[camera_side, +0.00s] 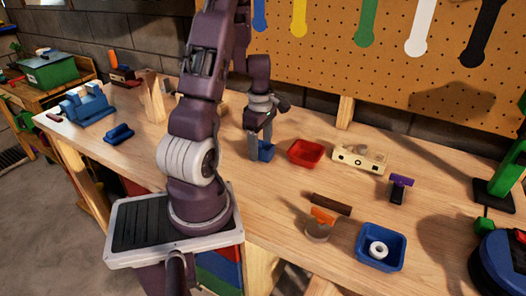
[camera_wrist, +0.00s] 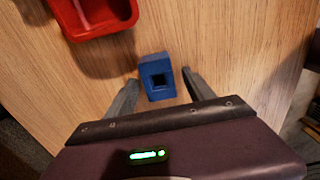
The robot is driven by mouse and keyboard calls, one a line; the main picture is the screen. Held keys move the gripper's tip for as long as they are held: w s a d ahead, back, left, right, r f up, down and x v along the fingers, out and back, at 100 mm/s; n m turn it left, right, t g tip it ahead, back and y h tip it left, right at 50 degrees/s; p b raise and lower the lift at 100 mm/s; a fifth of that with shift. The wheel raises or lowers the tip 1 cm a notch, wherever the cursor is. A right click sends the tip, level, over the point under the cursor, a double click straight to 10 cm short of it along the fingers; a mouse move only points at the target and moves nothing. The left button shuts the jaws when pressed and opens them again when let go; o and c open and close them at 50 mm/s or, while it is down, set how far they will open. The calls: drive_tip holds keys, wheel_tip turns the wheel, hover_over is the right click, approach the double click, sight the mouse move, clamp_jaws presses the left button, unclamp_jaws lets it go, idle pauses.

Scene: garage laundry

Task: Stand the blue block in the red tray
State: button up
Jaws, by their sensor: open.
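The blue block (camera_side: 266,151) stands on the wooden bench in the side view, just below my gripper (camera_side: 260,150). In the wrist view the blue block (camera_wrist: 157,76) has a dark square opening and lies between the two fingers of my gripper (camera_wrist: 160,92). The fingers are open, with a gap visible on both sides of the block. The red tray (camera_side: 306,152) sits just right of the block in the side view and looks empty. Part of the red tray (camera_wrist: 95,14) shows at the top left of the wrist view.
A cream block with knobs (camera_side: 360,158) lies right of the tray. A blue tray (camera_side: 366,258) holds a white ring (camera_side: 378,250). A brown bar (camera_side: 331,204), an orange-topped item (camera_side: 321,219) and a purple-topped item (camera_side: 399,188) stand nearby. The bench between these is clear.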

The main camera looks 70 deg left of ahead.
clamp_jaws()
drive_tip(key=shift+r, duration=0.1)
wheel_tip(320, 180, up, 9)
approach(304, 146)
drive_tip(key=s+d+r, duration=0.2)
drive_tip(key=d, duration=0.2)
drive_tip(key=f, duration=0.9)
drive_tip(key=shift+w+a, duration=0.15)
drive_tip(key=shift+a, duration=0.05)
